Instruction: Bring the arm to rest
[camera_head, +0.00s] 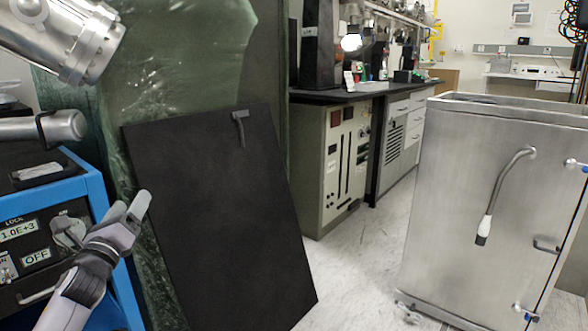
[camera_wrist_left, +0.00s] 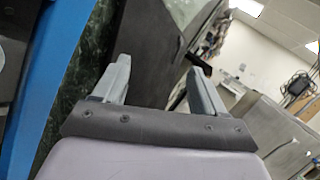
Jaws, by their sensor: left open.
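My left gripper (camera_head: 128,207) is at the lower left of the head view, with its fingers apart and nothing between them. It is in front of the blue-framed cabinet (camera_head: 98,184) and to the left of a tilted black panel (camera_head: 225,215) with a small grey handle (camera_head: 240,126). In the left wrist view the open fingers (camera_wrist_left: 160,78) show with a dark panel (camera_wrist_left: 150,45) beyond them. I cannot tell how far off the panel is. My right gripper is not in view.
A steel cabinet (camera_head: 480,190) with a bent lever handle (camera_head: 505,190) stands at the right. A bench (camera_head: 345,95) with equipment is behind. Green marbled material (camera_head: 185,60) rises behind the panel. Pale floor (camera_head: 355,260) lies open between panel and steel cabinet.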

